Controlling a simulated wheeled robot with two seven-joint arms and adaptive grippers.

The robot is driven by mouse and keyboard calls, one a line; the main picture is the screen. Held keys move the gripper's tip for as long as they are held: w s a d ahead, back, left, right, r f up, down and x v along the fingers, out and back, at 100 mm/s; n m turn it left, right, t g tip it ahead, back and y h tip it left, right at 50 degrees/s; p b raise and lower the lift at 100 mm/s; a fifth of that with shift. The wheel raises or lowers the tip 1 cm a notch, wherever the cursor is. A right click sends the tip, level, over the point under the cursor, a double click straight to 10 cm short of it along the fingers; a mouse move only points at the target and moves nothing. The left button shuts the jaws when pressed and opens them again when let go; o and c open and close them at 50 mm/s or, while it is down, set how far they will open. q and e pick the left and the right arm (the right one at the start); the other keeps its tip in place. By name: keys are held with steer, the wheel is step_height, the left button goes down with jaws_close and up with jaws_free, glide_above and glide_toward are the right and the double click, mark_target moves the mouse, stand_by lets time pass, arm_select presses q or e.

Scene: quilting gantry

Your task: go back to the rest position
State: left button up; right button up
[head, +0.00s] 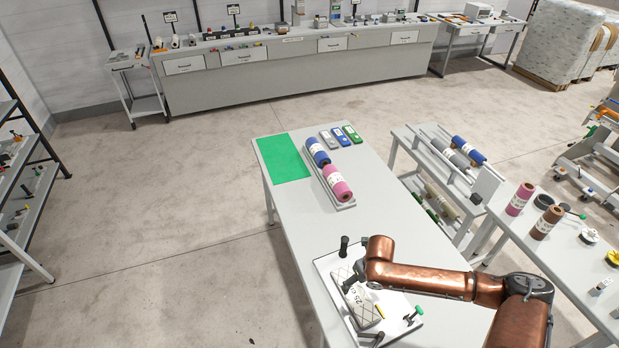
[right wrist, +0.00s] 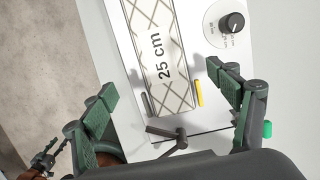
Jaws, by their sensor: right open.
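My right gripper (head: 352,283) is over the pale work plate (head: 340,318) near the front of the long table. In the right wrist view its dark green fingers (right wrist: 167,102) stand wide apart with nothing between them. Below and ahead of them lies a long quilted-pattern piece marked "25 cm" (right wrist: 160,50), with a yellow stick (right wrist: 198,92) beside it. A dark jointed part (right wrist: 45,160) at the lower left of the wrist view looks like my left gripper; its jaws are too small to tell. The head view does not show my left gripper.
A black dial (right wrist: 232,22) and a green-tipped lever (head: 415,314) are on or beside the plate. Fabric rolls (head: 337,182) lie in a holder farther back, near a green mat (head: 283,157). A side table (head: 570,262) stands at right.

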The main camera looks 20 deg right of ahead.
mark_target(355, 293)
steer(key=f, duration=0.3)
steer(key=w+f, duration=0.1)
steer(key=f, duration=0.7)
steer(key=shift+w+a, duration=0.1)
steer(key=shift+w, duration=0.25)
steer(key=shift+r, duration=0.3)
steer(key=shift+r, duration=0.1)
